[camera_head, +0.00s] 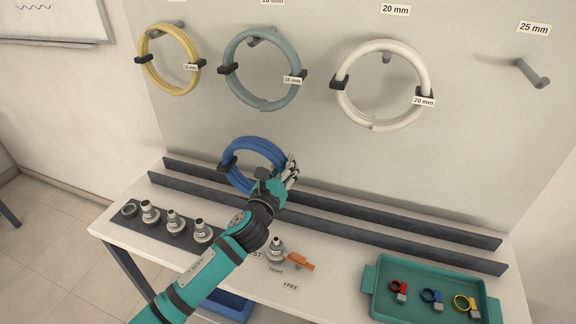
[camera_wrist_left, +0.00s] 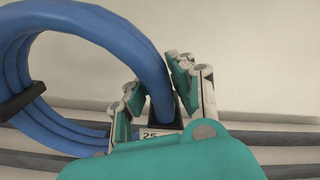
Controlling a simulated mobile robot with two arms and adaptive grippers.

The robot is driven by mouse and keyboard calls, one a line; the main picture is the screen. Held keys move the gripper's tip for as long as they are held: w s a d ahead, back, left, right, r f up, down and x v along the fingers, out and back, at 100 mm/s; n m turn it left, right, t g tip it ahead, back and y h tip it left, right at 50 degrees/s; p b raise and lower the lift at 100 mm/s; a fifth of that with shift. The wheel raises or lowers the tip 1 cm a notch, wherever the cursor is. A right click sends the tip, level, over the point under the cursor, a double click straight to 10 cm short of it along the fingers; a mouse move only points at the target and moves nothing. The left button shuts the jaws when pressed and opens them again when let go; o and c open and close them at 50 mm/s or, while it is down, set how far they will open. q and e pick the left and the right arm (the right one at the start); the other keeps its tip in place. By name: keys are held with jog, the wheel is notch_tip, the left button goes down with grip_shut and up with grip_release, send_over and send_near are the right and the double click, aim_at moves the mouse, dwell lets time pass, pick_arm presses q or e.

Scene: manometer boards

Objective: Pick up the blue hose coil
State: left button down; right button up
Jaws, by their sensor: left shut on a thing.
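The blue hose coil (camera_head: 240,148) stands upright near the dark rails at the back of the table. My left gripper (camera_head: 288,172) is shut on the right side of the coil. In the left wrist view the blue hose coil (camera_wrist_left: 100,38) passes down between the fingers of my left gripper (camera_wrist_left: 163,100). A black clip and part of a label reading 25 show between the fingers. The fingers and wrist hide part of the coil's right side. I cannot tell if the coil's lower edge touches the table or rails. My right gripper is not in view.
Yellow (camera_head: 168,60), grey (camera_head: 262,68) and white coils (camera_head: 382,84) hang on the board. The 25 mm peg (camera_head: 532,73) is empty. Two dark rails (camera_head: 390,228) run along the table. Several metal fittings (camera_head: 172,221) stand front left; a teal tray (camera_head: 420,268) with small clamps is at right.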

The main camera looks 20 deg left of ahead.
pick_arm(q)
jog(key=s+a+b, duration=0.1)
jog(key=s, duration=3)
jog(key=shift+f, duration=0.25)
